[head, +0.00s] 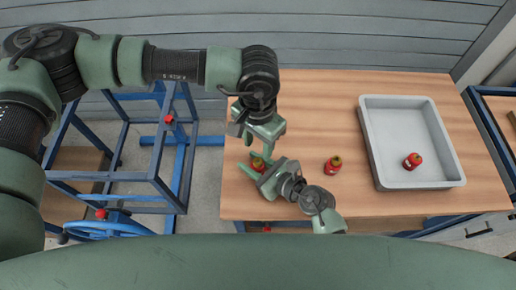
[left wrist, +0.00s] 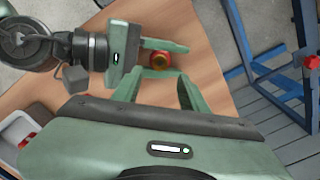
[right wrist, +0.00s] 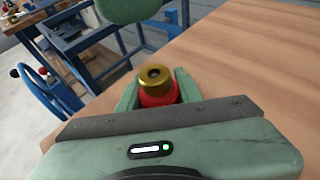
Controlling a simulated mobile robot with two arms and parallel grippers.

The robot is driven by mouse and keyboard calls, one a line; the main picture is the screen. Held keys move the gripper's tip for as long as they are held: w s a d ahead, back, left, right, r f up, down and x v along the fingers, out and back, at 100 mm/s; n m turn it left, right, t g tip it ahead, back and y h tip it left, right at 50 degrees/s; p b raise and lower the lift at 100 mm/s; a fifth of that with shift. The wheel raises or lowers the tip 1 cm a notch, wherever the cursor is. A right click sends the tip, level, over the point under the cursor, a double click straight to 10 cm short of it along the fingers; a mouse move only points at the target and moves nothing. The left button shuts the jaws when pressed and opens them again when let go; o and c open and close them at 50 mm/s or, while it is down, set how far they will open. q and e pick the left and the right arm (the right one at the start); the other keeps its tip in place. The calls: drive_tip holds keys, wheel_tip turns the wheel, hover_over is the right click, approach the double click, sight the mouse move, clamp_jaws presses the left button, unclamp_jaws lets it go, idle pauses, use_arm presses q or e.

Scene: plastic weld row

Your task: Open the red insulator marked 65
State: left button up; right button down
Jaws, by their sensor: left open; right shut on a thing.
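A red insulator with a brass-coloured top (right wrist: 157,88) is between the fingers of my right gripper (right wrist: 155,92), which is shut on it. In the head view this insulator (head: 258,163) is partly hidden at the table's left side; it also shows in the left wrist view (left wrist: 160,62). My left gripper (head: 264,134) is open and empty, above and close to the held insulator. Its spread fingers (left wrist: 157,90) point toward the insulator without touching it. A second red insulator (head: 333,166) stands on the table (head: 310,100). No number is legible on any of them.
A grey tray (head: 374,150) at the table's right holds another red insulator (head: 413,161). Blue metal frames (head: 160,180) stand on the floor left of the table. The table's back middle is clear.

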sight(257, 161)
use_arm(q)
drive_tip(key=shift+r+m, duration=0.3)
drive_tip(key=shift+m, duration=0.1)
drive_tip(key=shift+f, duration=0.15)
wheel_tip(257, 161, down, 7)
drive_tip(key=shift+f, duration=0.2)
clamp_jaws()
drive_tip(key=shift+a+n, duration=0.1)
drive_tip(key=shift+n, duration=1.5)
